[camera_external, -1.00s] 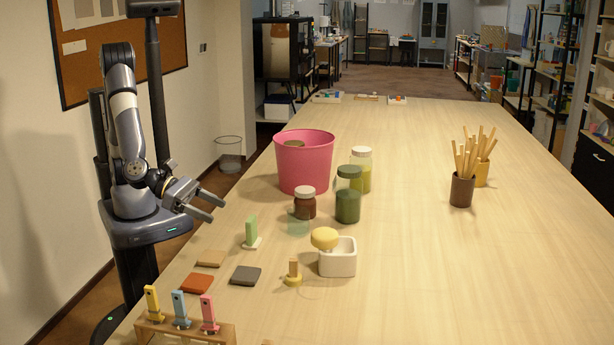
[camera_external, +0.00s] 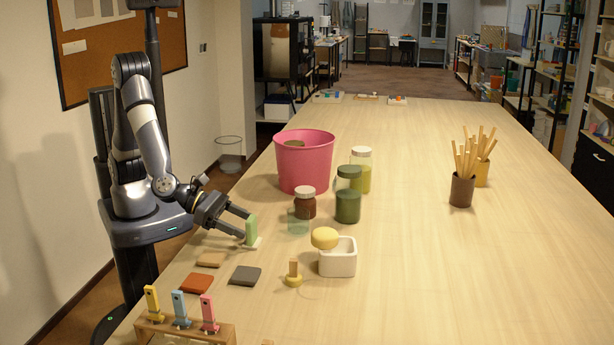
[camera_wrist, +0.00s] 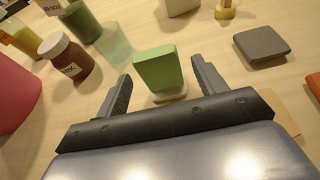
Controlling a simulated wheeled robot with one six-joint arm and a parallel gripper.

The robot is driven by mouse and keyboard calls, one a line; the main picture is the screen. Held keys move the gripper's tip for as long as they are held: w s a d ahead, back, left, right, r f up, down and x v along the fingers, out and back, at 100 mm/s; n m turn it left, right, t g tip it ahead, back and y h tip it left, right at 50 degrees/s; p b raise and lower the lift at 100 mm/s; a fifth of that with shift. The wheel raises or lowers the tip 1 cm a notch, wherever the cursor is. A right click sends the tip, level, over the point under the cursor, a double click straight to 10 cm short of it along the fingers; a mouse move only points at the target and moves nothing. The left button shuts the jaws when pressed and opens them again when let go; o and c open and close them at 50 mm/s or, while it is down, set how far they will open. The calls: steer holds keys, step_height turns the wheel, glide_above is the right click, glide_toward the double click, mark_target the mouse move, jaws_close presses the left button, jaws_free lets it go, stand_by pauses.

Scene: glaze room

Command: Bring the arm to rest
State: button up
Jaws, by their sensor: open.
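My gripper (camera_external: 243,223) is open and low over the left edge of the table, its fingers reaching toward a green block (camera_external: 251,230) that stands upright on a small pale base. In the wrist view my gripper (camera_wrist: 163,90) has its two fingers spread, with the green block (camera_wrist: 158,68) between and slightly beyond them. I cannot tell whether a finger touches the block. My arm is bent down from its column beside the table (camera_external: 420,260).
A pink bucket (camera_external: 304,165), a brown jar (camera_external: 305,206) and green jars (camera_external: 348,200) stand beyond the block. Flat tiles, one dark grey (camera_external: 245,276), lie nearer. A yellow sponge (camera_external: 324,238) rests at a white box (camera_external: 338,262).

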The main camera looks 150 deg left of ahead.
mark_target(248, 220)
steer(key=x, duration=0.3)
steer(key=shift+w+a, duration=0.1)
steer(key=shift+r, duration=0.95)
